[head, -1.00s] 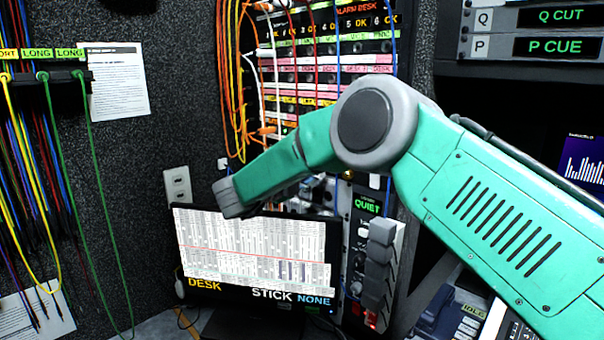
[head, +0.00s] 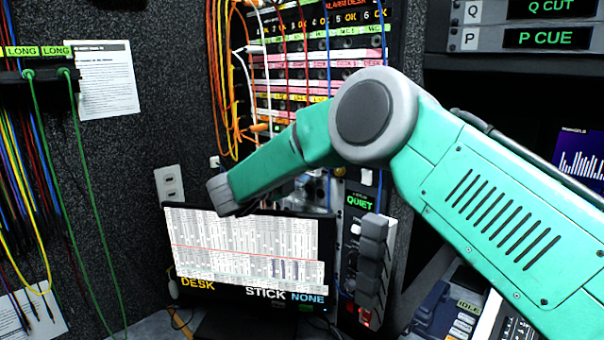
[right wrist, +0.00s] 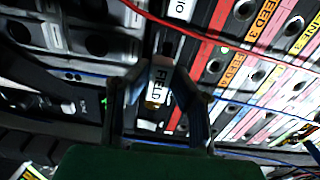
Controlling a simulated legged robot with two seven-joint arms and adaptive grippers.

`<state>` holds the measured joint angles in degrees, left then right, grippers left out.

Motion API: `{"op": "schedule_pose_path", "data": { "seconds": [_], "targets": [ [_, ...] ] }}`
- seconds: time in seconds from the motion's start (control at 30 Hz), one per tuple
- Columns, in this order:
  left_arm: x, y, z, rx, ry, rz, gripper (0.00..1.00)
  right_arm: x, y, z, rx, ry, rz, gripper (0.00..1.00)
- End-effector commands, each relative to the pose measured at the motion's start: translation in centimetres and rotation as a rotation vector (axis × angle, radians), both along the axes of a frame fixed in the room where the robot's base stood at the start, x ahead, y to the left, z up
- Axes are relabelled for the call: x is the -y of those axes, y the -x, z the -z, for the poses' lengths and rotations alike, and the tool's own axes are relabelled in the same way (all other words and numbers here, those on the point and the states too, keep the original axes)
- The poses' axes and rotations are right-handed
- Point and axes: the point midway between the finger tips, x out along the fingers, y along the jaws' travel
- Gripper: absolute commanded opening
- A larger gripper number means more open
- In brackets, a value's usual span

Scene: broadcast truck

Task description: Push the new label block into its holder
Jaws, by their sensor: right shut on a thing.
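The new label block (right wrist: 160,84) is a small white piece reading FIELD, seen in the right wrist view. My right gripper (right wrist: 161,78) is shut on it, one finger on each side, close in front of the patch panel. Its holder cannot be told apart from the dark rows around it. In the head view the patch panel (head: 320,72) carries rows of white, pink and yellow labels. My right arm crosses in front of its lower part, and the right gripper is hidden there. My left gripper is not in view.
A monitor (head: 247,252) stands below the panel. A QUIET unit (head: 358,203) is right of it. Orange and white cables (head: 240,85) hang beside the panel; a red cable (right wrist: 190,32) and a blue cable (right wrist: 220,97) cross near the right gripper.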

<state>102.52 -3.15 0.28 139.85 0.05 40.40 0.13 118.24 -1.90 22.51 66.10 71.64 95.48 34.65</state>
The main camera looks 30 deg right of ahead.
Motion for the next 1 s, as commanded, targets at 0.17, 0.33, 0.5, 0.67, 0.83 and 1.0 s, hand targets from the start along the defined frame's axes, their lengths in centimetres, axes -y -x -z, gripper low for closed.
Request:
{"op": "schedule_pose_path", "data": {
  "seconds": [0.17, 0.33, 0.5, 0.67, 0.83, 1.0],
  "targets": [
    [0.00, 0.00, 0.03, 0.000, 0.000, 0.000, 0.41, -0.57, -0.01, -0.18, 0.000, 0.004, -0.002, 0.00],
    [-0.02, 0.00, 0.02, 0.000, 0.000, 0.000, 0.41, -0.70, -0.01, -0.21, 0.001, 0.005, -0.002, 0.00],
    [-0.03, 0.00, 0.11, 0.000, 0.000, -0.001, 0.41, -0.32, -0.06, -0.09, 0.001, 0.003, -0.002, 0.00],
    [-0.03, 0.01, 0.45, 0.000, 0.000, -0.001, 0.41, -0.03, -0.22, -0.02, 0.000, 0.004, -0.002, 0.00],
    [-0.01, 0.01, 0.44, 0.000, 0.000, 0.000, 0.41, -0.18, -0.25, -0.18, 0.000, 0.006, -0.003, 0.00],
    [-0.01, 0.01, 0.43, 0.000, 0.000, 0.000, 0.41, -0.43, -0.24, -0.27, 0.000, 0.009, -0.003, 0.00]
  ]
}}
